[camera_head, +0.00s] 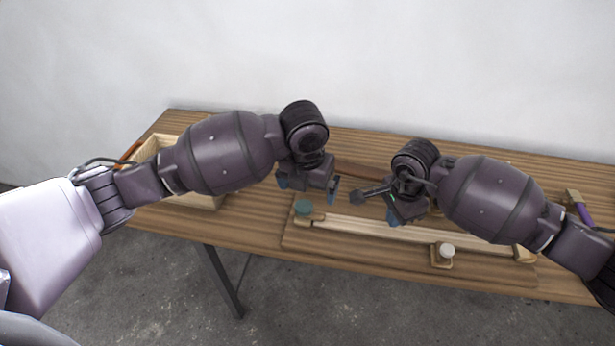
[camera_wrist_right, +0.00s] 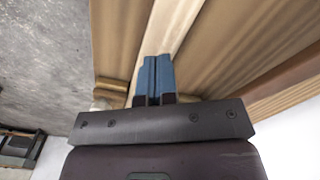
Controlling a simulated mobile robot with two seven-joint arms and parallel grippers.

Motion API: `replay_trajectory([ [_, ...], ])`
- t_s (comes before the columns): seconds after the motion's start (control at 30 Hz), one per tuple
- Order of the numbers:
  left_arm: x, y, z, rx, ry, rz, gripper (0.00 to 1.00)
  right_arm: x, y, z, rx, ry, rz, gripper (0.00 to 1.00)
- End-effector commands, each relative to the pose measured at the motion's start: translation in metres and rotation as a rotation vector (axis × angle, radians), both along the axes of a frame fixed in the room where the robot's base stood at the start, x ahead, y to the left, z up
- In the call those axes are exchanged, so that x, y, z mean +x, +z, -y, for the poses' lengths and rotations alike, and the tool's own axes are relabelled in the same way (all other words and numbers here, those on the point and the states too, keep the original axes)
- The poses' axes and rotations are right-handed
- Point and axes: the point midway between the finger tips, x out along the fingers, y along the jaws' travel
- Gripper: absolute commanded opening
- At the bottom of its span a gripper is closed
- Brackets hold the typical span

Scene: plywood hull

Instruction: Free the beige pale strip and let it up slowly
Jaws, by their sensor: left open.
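The beige pale strip (camera_head: 350,223) lies lengthwise along a wooden board on the bench. It also shows in the right wrist view (camera_wrist_right: 172,35), running under the fingers. A block with a green knob (camera_head: 303,207) is at its left end, and a block with a whitish knob (camera_head: 447,251) is at its front edge toward the right. My left gripper (camera_head: 308,188) is open and empty above the strip's left end. My right gripper (camera_wrist_right: 158,78) has its blue fingers together over the strip; nothing shows between them. Its fingertips' contact with the strip is unclear.
The board (camera_head: 330,250) sits on the slatted bench (camera_head: 225,228). A pale wooden box (camera_head: 212,201) stands at the left, partly behind my left arm. A plain wall is behind.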

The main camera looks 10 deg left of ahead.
Motion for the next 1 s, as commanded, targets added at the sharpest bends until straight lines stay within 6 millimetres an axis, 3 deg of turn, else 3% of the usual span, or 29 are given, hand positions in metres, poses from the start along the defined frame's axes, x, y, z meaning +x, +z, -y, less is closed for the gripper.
replay_trajectory([
  [0.3,0.006,-0.052,0.001,-0.001,0.003,-0.002,1.0,0.0,0.0,0.0,0.0,0.0,0.0,0.0],
  [0.5,0.008,-0.076,0.002,-0.002,0.003,-0.001,1.0,0.0,0.0,0.0,0.0,0.0,0.0,0.0],
  [1.0,0.01,-0.088,0.002,-0.001,0.002,0.001,1.0,0.0,0.0,0.0,0.0,0.0,0.0,0.0],
])
